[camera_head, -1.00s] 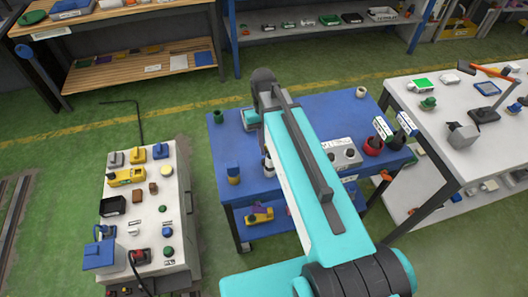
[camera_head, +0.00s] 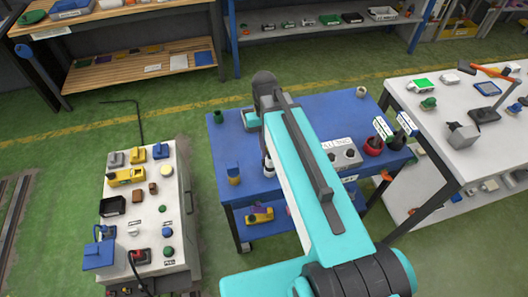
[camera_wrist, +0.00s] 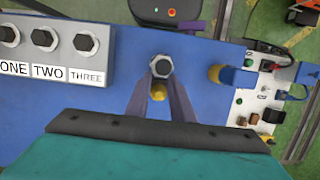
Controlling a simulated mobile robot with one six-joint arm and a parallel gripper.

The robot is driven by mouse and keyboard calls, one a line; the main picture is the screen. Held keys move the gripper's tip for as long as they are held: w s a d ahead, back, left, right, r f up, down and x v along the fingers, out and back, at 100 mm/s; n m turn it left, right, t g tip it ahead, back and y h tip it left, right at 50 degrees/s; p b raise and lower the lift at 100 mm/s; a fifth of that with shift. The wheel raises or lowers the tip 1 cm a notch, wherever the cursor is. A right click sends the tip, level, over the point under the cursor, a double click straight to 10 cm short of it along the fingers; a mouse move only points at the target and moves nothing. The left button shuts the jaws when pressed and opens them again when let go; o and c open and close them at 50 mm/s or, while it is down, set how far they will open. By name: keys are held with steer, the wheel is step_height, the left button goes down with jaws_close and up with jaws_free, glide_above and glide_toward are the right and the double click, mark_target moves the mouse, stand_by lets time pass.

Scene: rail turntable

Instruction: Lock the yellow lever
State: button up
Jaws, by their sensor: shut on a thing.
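My gripper (camera_wrist: 160,80) shows in the wrist view with its fingers closed together over the blue table. It is shut on a small piece with a silver hexagonal end (camera_wrist: 161,67); a bit of yellow shows just behind it between the fingers. Yellow parts stand on the white console at the left: a small upright yellow one (camera_head: 138,157) and a longer yellow block (camera_head: 126,176). I cannot tell which is the lever, nor its position. My gripper is apart from the console.
The blue table (camera_head: 300,108) carries a grey box with hexagonal pieces labelled ONE, TWO, THREE (camera_wrist: 48,50), a blue and yellow piece (camera_head: 233,175) and a red round holder (camera_head: 373,146). The white console (camera_head: 150,210) is at left, a white table (camera_head: 425,110) at right. Green floor lies between.

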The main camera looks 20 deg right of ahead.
steer(key=o, duration=0.8)
steer(key=shift+s, duration=0.4)
steer(key=shift+w+r, duration=0.1)
steer(key=shift+w, duration=0.05)
steer(key=shift+w+r, duration=0.2)
steer(key=shift+r, duration=0.5)
steer(key=shift+v, duration=2.7)
steer(key=shift+s, duration=0.1)
steer(key=shift+x, duration=2.3)
